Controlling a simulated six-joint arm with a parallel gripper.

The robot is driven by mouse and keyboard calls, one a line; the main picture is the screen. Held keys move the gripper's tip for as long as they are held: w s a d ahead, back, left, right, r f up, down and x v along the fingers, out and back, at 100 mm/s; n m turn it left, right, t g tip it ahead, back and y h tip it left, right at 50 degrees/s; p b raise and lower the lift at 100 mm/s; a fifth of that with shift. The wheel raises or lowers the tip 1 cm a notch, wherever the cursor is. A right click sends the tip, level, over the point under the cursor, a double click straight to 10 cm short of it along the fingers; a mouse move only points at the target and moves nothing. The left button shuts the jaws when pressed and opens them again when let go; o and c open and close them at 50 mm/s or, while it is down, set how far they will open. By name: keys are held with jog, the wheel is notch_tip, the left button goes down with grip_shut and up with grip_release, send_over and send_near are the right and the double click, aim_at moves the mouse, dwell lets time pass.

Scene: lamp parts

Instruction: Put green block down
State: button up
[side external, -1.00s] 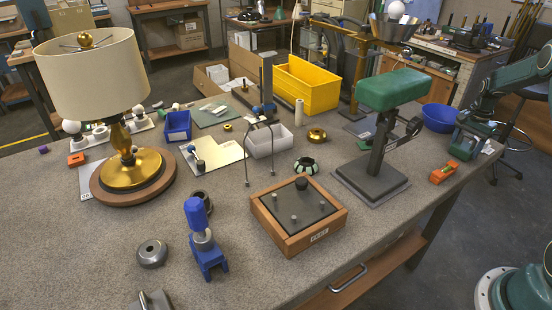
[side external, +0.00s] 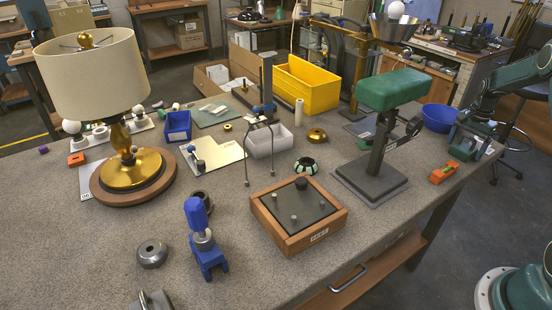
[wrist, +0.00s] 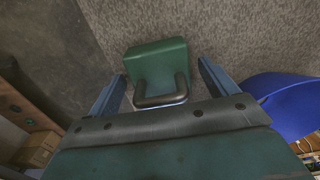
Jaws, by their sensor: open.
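The green block (wrist: 150,58), with a dark rounded handle, rests on the speckled worktop in the wrist view. In the side view the green block (side external: 463,151) is small, at the right part of the table near its edge, and partly hidden by my gripper (side external: 474,138). In the wrist view my gripper (wrist: 161,72) is open. Its two blue-grey fingers stand on either side of the block and handle, with a visible gap on each side. Whether the block's underside lies flat cannot be seen.
A blue bowl (side external: 438,118) stands close beside the gripper. An orange block (side external: 443,172) lies at the table edge in front.

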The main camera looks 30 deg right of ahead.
notch_tip(320, 180, up, 12)
jog(key=shift+f, duration=0.1)
dwell(0.5)
dwell(0.5)
